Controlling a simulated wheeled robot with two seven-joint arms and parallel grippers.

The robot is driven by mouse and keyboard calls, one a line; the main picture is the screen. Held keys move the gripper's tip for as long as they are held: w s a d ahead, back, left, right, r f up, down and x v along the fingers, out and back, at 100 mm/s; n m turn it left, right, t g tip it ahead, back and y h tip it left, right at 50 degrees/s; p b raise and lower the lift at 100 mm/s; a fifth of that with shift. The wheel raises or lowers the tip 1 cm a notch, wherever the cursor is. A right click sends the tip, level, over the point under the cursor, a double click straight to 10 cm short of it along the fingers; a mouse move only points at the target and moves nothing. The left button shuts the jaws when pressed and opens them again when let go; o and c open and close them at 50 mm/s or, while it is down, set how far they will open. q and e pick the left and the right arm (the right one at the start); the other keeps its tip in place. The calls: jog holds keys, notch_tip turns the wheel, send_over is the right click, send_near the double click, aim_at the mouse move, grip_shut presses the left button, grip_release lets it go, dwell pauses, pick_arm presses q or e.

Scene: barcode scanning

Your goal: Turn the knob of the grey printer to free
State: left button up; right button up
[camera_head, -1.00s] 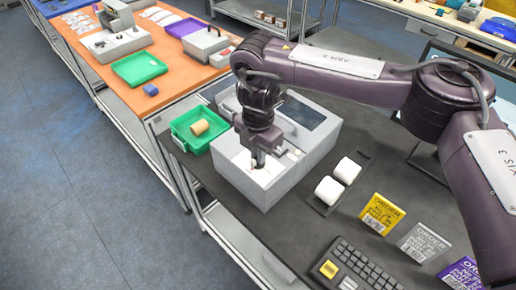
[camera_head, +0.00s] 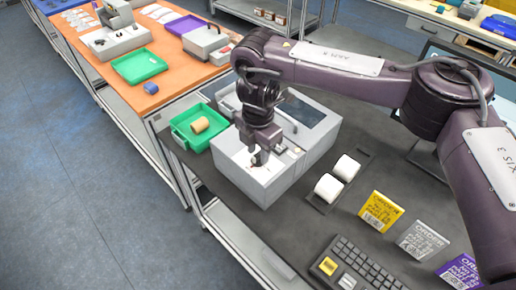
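The grey printer (camera_head: 262,184) stands on the dark table. My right gripper (camera_head: 260,158) points down over its front top part, with the fingertips at the printer's top surface. The knob is not clearly visible; the fingers cover that spot. I cannot tell whether the fingers are closed on it. A small raised part (camera_head: 295,151) shows on the printer just right of the gripper. My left gripper is not in view.
A green tray (camera_head: 181,137) with a tan roll (camera_head: 200,125) is left of the printer. Two white rolls (camera_head: 328,187) lie to its right. Order cards (camera_head: 381,210) and a keyboard (camera_head: 352,265) are nearer. My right arm spans above.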

aim_at(258, 154)
notch_tip(258, 154, up, 8)
jog(key=shift+f+b, duration=0.15)
jog(key=shift+b, duration=0.3)
dwell(0.5)
